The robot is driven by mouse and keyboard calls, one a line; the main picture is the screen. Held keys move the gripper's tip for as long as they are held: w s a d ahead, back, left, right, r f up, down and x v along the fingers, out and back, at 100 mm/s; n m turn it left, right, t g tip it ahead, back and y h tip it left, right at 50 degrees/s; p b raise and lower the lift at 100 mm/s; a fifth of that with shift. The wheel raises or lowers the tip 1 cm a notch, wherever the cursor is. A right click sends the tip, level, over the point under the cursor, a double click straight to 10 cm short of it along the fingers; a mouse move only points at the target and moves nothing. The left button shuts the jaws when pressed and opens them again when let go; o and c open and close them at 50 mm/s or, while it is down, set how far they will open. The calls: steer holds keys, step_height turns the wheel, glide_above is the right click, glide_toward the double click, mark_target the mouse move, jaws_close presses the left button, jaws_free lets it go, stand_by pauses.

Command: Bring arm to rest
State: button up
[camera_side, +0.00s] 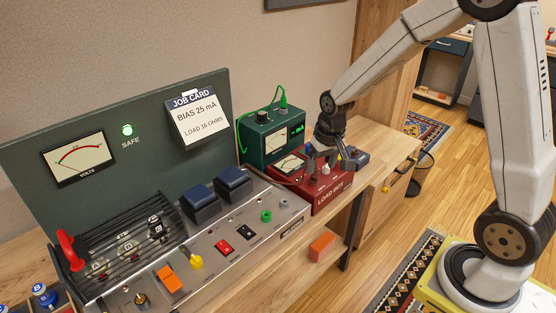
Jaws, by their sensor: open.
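My gripper (331,160) hangs at the end of my arm, just above the red load box (335,188) on the wooden bench. Its jaws are open and point down. It hides part of the load box's top, so I cannot tell whether a fingertip touches the box or a knob on it. My arm reaches in from its base at the right, over the bench's right end.
A green meter box (272,139) with a green cable stands behind the load box. The amp panel (215,250) with switches fills the bench's left. A job card (197,118) hangs on the dark backboard.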

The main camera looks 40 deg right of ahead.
steer(key=s+a+n, duration=0.2)
steer(key=s+a, duration=0.1)
steer(key=s, duration=0.2)
steer(key=s+a+n+t, duration=0.1)
steer(key=s+a+n, duration=0.1)
steer(key=s+a, duration=0.2)
steer(key=shift+s+r, duration=0.35)
steer(key=shift+s, duration=0.9)
steer(key=shift+c, duration=0.2)
